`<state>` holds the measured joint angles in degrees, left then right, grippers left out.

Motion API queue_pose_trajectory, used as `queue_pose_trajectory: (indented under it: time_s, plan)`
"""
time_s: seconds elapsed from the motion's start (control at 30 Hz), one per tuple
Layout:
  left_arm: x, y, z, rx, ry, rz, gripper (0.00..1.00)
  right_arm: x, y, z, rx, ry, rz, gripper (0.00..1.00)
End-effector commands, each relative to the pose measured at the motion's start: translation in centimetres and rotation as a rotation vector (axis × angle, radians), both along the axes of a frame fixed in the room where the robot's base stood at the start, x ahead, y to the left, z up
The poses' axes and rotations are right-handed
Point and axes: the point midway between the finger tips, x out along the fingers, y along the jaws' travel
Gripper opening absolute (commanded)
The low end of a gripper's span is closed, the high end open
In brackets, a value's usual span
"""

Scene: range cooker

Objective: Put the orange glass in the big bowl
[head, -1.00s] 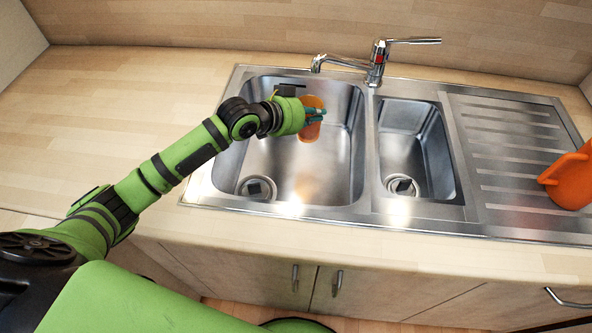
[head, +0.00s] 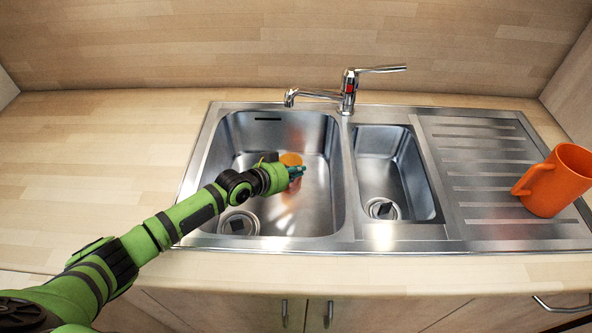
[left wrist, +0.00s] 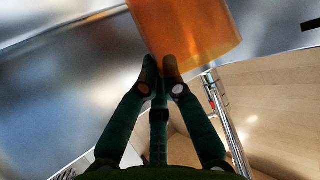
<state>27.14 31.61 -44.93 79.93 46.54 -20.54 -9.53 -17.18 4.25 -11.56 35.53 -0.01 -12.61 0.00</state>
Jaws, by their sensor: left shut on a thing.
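The orange glass (head: 290,159) is within the outline of the big left bowl (head: 325,200) of the sink in the head view, partly hidden behind my left gripper (head: 298,172). In the left wrist view, the glass (left wrist: 190,30) is see-through orange, and the left fingertips (left wrist: 160,68) are shut on its near edge. I cannot tell whether the glass touches the bowl's floor. My right gripper is not in view.
A chrome tap (head: 348,92) stands behind the sink. A smaller bowl (head: 390,165) is to the right, then a ribbed drainboard (head: 480,185) with an orange mug (head: 556,182). The wooden counter (head: 90,150) at left is clear.

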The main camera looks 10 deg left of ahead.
Motion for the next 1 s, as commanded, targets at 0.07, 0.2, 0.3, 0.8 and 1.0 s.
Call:
queue_pose_trajectory:
  time_s: [0.07,0.2,0.3,0.8,1.0]
  plan:
    - [0.1,0.0,0.2,-0.002,-0.004,-0.001,0.00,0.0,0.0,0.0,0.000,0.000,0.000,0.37]
    - [0.1,0.0,0.1,-0.002,-0.004,-0.001,0.00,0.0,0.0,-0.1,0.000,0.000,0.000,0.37]
    - [0.0,0.0,-0.3,0.000,0.000,0.000,0.11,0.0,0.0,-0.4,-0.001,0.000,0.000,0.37]
    - [-0.2,0.1,0.2,0.001,0.001,0.000,0.31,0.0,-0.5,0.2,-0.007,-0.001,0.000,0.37]
    - [-2.5,1.6,1.6,0.001,0.002,-0.001,0.31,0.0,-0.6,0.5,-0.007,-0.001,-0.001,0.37]
